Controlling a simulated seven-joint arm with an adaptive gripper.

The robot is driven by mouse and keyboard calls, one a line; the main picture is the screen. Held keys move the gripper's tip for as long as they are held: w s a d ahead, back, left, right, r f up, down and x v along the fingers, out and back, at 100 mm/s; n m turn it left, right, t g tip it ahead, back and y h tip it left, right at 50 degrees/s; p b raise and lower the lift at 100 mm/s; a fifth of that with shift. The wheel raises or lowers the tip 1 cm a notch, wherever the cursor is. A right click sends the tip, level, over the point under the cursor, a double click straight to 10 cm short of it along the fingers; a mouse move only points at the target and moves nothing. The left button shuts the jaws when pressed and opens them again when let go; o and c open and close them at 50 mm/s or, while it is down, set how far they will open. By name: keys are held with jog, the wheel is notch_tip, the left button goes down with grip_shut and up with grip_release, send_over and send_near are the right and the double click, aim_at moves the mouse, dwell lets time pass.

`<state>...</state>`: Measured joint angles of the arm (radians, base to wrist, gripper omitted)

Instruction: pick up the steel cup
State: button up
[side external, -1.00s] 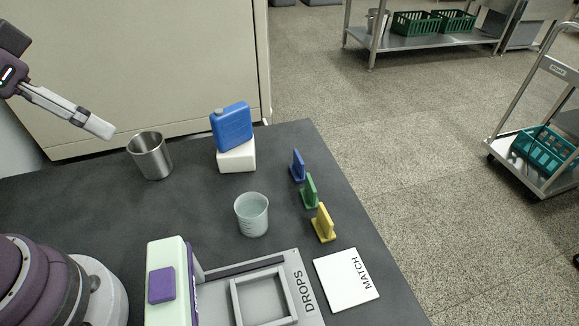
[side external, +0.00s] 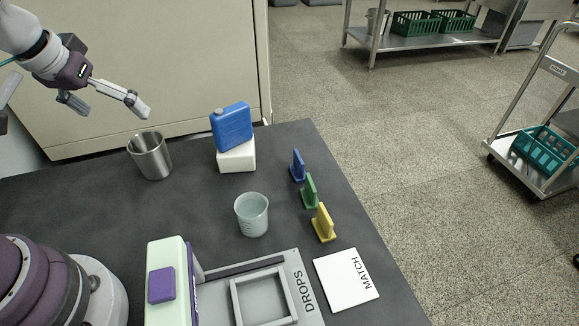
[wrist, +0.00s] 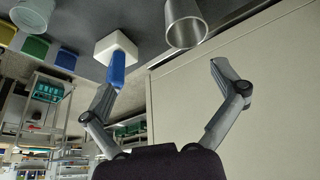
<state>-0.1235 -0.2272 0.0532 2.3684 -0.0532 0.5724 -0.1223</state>
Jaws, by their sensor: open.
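The steel cup (side external: 151,157) stands upright on the dark table near its back left edge. It also shows in the wrist view (wrist: 184,26), at the top and beyond the fingertips. My gripper (side external: 104,107) is open and empty, above and to the left of the cup in the side view. In the wrist view its two fingers (wrist: 162,80) are spread wide apart, with nothing between them. The gripper is apart from the cup.
A blue canister (side external: 232,127) on a white block (side external: 237,157) stands right of the cup. Table (side external: 195,200) between cup and beaker is clear.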

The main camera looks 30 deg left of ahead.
aim_at(152, 156)
jog(key=w+a+f, duration=0.1)
jog(key=f, duration=0.2)
jog(key=w+a+f+n, duration=0.1)
jog(key=a+f, duration=0.1)
jog(key=f, duration=0.1)
jog(key=w+a+f+n+g+y, duration=0.1)
jog(key=a+f, duration=0.1)
jog(key=shift+w+a+f, duration=0.15)
jog(key=shift+a+f, duration=0.05)
jog(key=shift+f, duration=0.2)
jog(key=x, duration=0.3)
jog(key=w+x, duration=0.1)
jog(key=x, duration=0.2)
jog(key=shift+d, duration=0.2)
jog(key=shift+c, duration=0.3)
jog(key=c, duration=1.2)
